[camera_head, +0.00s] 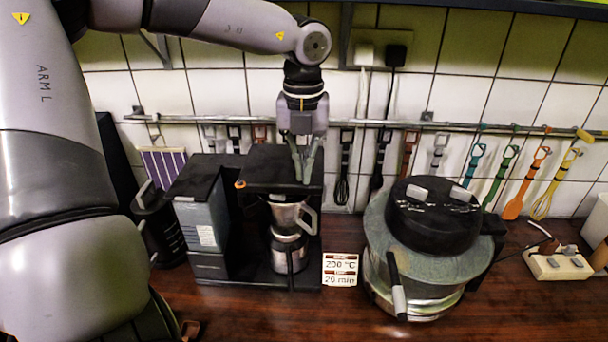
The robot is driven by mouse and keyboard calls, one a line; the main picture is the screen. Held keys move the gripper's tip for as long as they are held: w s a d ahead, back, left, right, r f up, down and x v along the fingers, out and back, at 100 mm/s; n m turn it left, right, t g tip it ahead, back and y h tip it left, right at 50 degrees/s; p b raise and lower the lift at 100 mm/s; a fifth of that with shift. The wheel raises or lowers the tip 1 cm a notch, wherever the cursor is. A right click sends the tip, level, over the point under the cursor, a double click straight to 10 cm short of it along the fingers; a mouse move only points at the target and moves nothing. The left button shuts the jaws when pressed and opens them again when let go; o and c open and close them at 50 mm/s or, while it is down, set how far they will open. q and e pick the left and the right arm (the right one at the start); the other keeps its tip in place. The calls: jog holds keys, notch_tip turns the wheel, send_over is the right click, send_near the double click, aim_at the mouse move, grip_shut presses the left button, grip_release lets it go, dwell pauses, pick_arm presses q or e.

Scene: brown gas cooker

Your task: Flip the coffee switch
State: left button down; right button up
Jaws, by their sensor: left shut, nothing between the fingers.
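The coffee machine (208,262) stands on the wooden counter against the tiled wall, left of the middle. It has a dark body, a grey water tank (202,226) on its left side and a metal jug (289,250) under its right part. A small orange spot (240,184) shows on the front edge of its top; I cannot tell if it is the switch. My left gripper (303,180) points down at the right end of the machine's top, fingers shut and empty. Whether the fingertips touch the machine is unclear. My right gripper is not in view.
A round cooker with a black lid (432,216) stands right of the machine. A small sign (340,270) is between them. Utensils hang from a wall rail (380,123). A power strip (557,263) lies at the far right. The front counter is mostly clear.

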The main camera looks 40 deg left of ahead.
pick_arm(q)
jog(key=shift+s+f+b, duration=0.1)
jog(key=shift+f+b, duration=0.2)
jog(key=shift+f, duration=0.05)
jog(key=shift+r, duration=0.1)
jog(key=shift+r+p, duration=0.6)
jog(key=shift+r, duration=0.25)
jog(key=shift+r+p, duration=1.35)
jog(key=shift+r, duration=1.3)
jog(key=shift+f, duration=0.1)
